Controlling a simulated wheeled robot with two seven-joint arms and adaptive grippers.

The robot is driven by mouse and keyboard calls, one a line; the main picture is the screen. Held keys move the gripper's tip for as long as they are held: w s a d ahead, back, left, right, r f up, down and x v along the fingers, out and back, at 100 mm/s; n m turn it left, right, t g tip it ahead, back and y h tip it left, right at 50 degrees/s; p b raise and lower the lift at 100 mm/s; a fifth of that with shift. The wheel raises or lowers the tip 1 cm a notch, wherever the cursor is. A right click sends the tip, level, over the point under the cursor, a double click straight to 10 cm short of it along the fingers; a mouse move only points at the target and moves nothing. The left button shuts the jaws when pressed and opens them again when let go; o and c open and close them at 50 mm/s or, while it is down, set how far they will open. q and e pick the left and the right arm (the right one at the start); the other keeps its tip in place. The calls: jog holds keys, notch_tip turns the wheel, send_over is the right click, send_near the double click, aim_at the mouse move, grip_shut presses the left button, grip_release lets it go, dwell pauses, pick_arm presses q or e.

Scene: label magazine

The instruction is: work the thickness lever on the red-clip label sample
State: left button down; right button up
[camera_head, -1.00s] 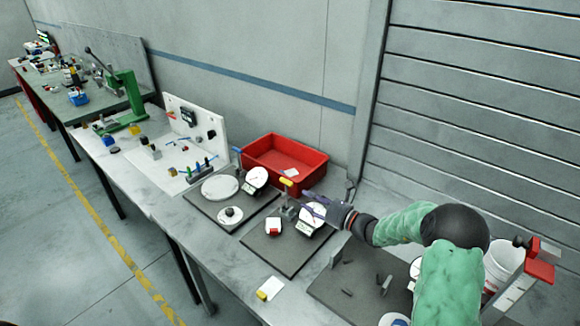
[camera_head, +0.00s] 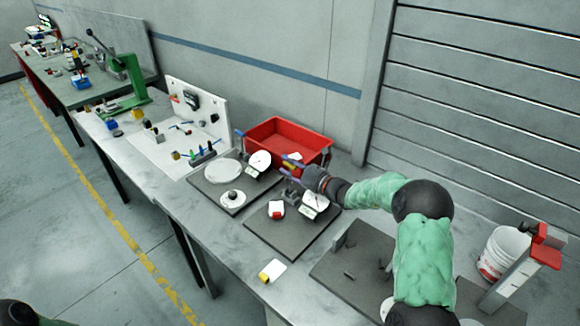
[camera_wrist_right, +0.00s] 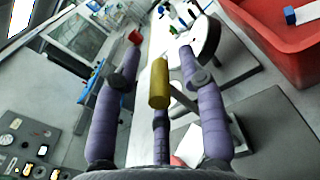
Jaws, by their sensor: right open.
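The thickness gauge (camera_head: 315,204), with a white dial, stands on a dark mat in the middle of the head view. Its lever's yellow knob (camera_head: 290,163) is up by my right gripper (camera_head: 287,165). In the right wrist view the yellow knob (camera_wrist_right: 159,84) sits between the open purple fingers (camera_wrist_right: 160,62), with gaps visible on both sides. The red-clip label sample (camera_head: 276,209) lies on the mat left of the gauge; whether it is under the gauge's foot I cannot tell. My left gripper is out of view.
A red bin (camera_head: 285,138) stands close behind the gauge. Another dark mat (camera_head: 215,198) with a dial gauge and round plates lies to the left. A yellow-clip sample (camera_head: 270,271) lies at the front. A white bucket (camera_head: 503,252) stands at right.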

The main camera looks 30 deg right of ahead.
grip_shut()
jog(key=s+a+f+n+b, duration=0.2)
jog(key=a+n+b, duration=0.3)
jog(key=b, duration=0.5)
jog(key=shift+s+a+f+n, duration=0.25)
jog(key=shift+s+a+n, duration=0.15)
jog(key=shift+a, duration=0.5)
grip_release()
